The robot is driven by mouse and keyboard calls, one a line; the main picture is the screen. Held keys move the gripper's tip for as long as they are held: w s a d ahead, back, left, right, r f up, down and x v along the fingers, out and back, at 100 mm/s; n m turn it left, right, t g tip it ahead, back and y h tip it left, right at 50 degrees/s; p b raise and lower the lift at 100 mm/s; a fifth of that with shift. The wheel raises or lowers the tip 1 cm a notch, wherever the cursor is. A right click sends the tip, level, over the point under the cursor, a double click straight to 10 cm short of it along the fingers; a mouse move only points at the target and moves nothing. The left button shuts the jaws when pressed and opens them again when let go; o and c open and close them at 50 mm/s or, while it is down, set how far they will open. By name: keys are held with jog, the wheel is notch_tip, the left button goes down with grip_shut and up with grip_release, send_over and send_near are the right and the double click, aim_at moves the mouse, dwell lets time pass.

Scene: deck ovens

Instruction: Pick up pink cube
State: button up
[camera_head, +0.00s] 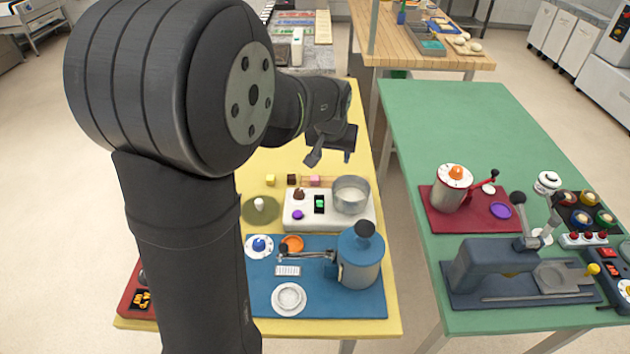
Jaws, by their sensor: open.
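The pink cube (315,181) is small and sits on the yellow table, in a row with a dark brown cube (292,180) and a yellow cube (270,180) to its left. It is just behind a white scale-like device. My gripper (331,161) is above the yellow table, with its fingers apart and nothing visible between them. In the picture it shows a little above the pink cube and to its right. My arm covers the left part of the table.
A metal pot (351,194) stands on the white device (300,222) close to the right of the cubes. A blue mat (330,308) nearer me bears a blue canister (361,262) and dishes. The yellow table (285,159) is fairly clear behind the cubes. A green table (430,130) stands right, across a gap.

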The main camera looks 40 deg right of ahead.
jog(key=w+a+f+n+t, duration=0.1)
jog(key=w+n, duration=0.2)
jog(key=w, duration=0.2)
send_over(315, 178)
jog(key=s+a, duration=0.2)
jog(key=shift+y, duration=0.3)
jog(key=f, duration=1.1)
jog(key=shift+w+f, duration=0.1)
jog(key=shift+w, duration=0.1)
jog(key=shift+x, duration=2.55)
jog(key=shift+d, duration=0.2)
jog(key=c, duration=1.1)
